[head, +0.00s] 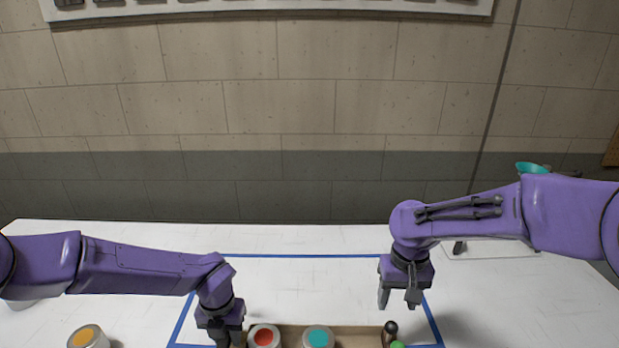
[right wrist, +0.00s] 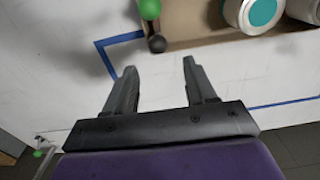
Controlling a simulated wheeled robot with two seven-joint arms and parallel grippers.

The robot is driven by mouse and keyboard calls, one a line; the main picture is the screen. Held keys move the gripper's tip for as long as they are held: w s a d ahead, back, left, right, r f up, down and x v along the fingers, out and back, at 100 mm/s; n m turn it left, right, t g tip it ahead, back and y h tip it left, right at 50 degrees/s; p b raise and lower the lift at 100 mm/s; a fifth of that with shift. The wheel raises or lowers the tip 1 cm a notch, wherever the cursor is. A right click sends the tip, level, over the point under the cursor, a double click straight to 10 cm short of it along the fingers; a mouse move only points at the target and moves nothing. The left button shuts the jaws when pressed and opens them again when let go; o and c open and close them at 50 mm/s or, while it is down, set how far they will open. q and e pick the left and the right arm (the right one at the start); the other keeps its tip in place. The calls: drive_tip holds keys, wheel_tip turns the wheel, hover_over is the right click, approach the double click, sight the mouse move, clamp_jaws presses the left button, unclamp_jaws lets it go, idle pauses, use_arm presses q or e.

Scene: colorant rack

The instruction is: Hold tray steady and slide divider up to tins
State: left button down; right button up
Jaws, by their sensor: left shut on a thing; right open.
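The wooden tray (head: 350,330) lies along the bottom edge of the head view, its near part cut off. In it stand a tin with a red top (head: 263,337) and a tin with a teal top (head: 318,339); the teal tin also shows in the right wrist view (right wrist: 262,13). A black knob (head: 390,328) and a green knob (head: 397,345), apparently on the divider, are at the tray's right end. My left gripper (head: 225,340) is shut at the tray's left end, its fingertips mostly hidden. My right gripper (head: 400,300) is open and empty, above and beyond the knobs.
Blue tape (head: 310,255) outlines a rectangle on the white table around the tray. A tin with an orange top (head: 86,338) stands at the bottom left. A teal funnel-like object (head: 530,168) is behind my right arm.

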sight(392, 323)
drive_tip(key=shift+s+d+f, duration=0.1)
drive_tip(key=shift+d+f, duration=0.1)
drive_tip(key=shift+f, duration=0.05)
wheel_tip(392, 323, down, 10)
drive_tip(key=shift+r, duration=0.1)
clamp_jaws()
drive_tip(key=shift+a, duration=0.1)
idle(0.5)
drive_tip(key=shift+a, duration=1.15)
